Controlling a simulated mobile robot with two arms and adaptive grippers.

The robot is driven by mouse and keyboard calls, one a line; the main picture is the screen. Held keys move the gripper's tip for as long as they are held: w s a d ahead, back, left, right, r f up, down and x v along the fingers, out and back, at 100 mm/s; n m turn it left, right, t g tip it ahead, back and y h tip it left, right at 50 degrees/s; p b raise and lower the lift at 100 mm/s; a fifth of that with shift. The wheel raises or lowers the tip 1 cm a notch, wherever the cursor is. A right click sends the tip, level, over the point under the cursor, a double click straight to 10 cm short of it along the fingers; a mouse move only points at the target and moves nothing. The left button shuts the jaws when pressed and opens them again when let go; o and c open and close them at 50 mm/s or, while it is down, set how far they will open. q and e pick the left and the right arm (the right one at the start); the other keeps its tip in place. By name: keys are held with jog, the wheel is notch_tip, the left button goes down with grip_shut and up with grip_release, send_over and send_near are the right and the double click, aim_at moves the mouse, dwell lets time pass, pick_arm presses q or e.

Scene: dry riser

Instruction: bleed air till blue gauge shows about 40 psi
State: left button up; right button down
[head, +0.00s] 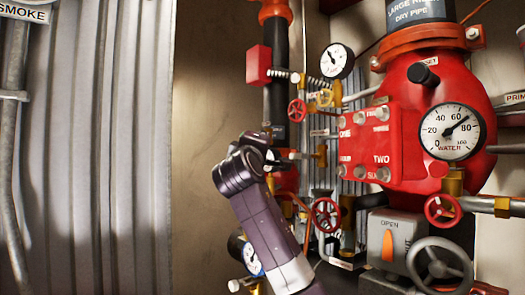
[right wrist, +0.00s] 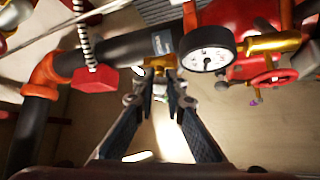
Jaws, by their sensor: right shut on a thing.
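A small gauge with a blue patch (head: 253,261) shows low in the head view, partly hidden behind my right arm; its reading cannot be made out. A small brass valve (head: 321,156) sits on the piping by the black pipe. My right gripper (head: 284,158) reaches it from the left. In the right wrist view, the fingers (right wrist: 159,92) close in on a small fitting in front of the brass valve (right wrist: 160,64). My right gripper is shut on this small valve; its gripped part is mostly hidden between the fingertips. My left gripper is not in view.
A large red valve body (head: 415,150) carries the WATER gauge (head: 451,131), its needle between 60 and 80. Another gauge (head: 337,61) and red handwheels (head: 325,214) crowd the piping. A grey handwheel (head: 439,264) stands lower right. Bare wall (head: 210,90) lies left.

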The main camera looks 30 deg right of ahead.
jog(key=shift+w+f+m+h+b, duration=0.15)
jog(key=shift+f+m+h+b, duration=0.05)
jog(key=shift+m+h+b, duration=0.55)
jog(key=c, duration=2)
grip_release()
jog(key=shift+o, duration=0.2)
jog(key=v, duration=1.2)
jog(key=shift+d+f, duration=0.1)
